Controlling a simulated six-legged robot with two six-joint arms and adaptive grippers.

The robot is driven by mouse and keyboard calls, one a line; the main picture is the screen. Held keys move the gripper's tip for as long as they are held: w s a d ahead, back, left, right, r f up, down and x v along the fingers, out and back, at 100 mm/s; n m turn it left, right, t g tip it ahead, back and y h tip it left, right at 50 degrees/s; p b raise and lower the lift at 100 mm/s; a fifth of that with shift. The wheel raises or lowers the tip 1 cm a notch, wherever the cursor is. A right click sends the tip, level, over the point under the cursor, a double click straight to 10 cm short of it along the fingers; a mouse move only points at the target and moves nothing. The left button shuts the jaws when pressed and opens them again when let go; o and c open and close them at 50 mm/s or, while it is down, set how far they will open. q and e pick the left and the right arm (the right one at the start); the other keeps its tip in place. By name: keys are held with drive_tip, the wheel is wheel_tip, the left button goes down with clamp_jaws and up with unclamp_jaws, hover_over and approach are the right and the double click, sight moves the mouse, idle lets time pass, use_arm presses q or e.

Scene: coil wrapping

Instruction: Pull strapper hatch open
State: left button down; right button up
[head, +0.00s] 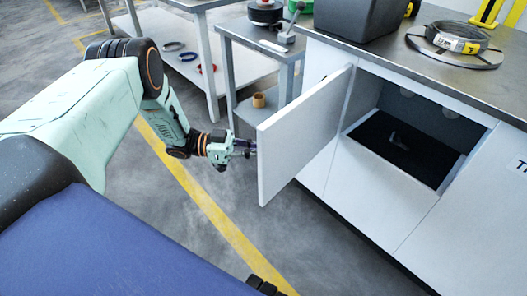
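The strapper hatch (306,136) is a flat white door standing wide open, swung out from the front of the white cabinet. It is hinged beside the left edge of a dark square opening (405,146). My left gripper (250,148) is at the door's free edge on the left, with its fingertips close to or partly behind that edge. I cannot tell whether the fingers touch or hold the door. My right gripper is not in view; a small dark part shows at the bottom edge.
A grey bin (355,14) and a coil on a round plate (454,42) rest on the cabinet's worktop (385,55). A small side table (262,50) and a larger table (165,40) stand behind. The floor with a yellow line (190,185) is clear left of the door.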

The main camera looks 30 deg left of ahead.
use_arm(q)
drive_tip(key=shift+s+a+f, duration=0.2)
drive_tip(key=shift+s, duration=0.05)
drive_tip(key=c, duration=1.9)
unclamp_jaws()
drive_tip(key=shift+o, duration=0.9)
drive_tip(key=shift+r, duration=0.15)
drive_tip(key=shift+w+a, duration=0.1)
drive_tip(key=shift+a, duration=0.05)
drive_tip(key=v, duration=1.2)
